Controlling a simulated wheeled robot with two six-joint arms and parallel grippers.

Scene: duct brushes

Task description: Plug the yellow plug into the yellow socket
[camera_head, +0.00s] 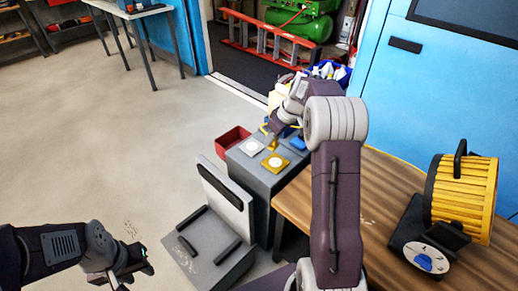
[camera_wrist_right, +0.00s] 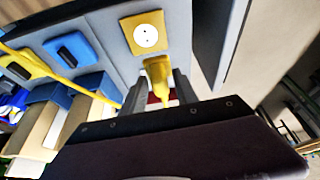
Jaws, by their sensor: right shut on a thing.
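In the right wrist view, the yellow plug (camera_wrist_right: 157,72) is between the fingers of my right gripper (camera_wrist_right: 158,90), which is shut on it. The yellow socket (camera_wrist_right: 146,37), a yellow plate with a round white face, lies just beyond the plug, and the two look apart. In the head view, the yellow socket (camera_head: 275,163) is on the grey box (camera_head: 254,180), with the yellow plug (camera_head: 272,145) above and behind it. My right arm partly hides the box. My left gripper (camera_head: 132,270) is low at the left over the floor, far from the sockets; its finger gap is unclear.
A pale socket (camera_head: 252,147) and a blue socket (camera_head: 298,143) sit near the yellow one. A yellow cable (camera_wrist_right: 50,68) runs left in the wrist view. A red bin (camera_head: 232,141) stands beside the box. A wooden table (camera_head: 390,215) holds a yellow drum (camera_head: 465,195).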

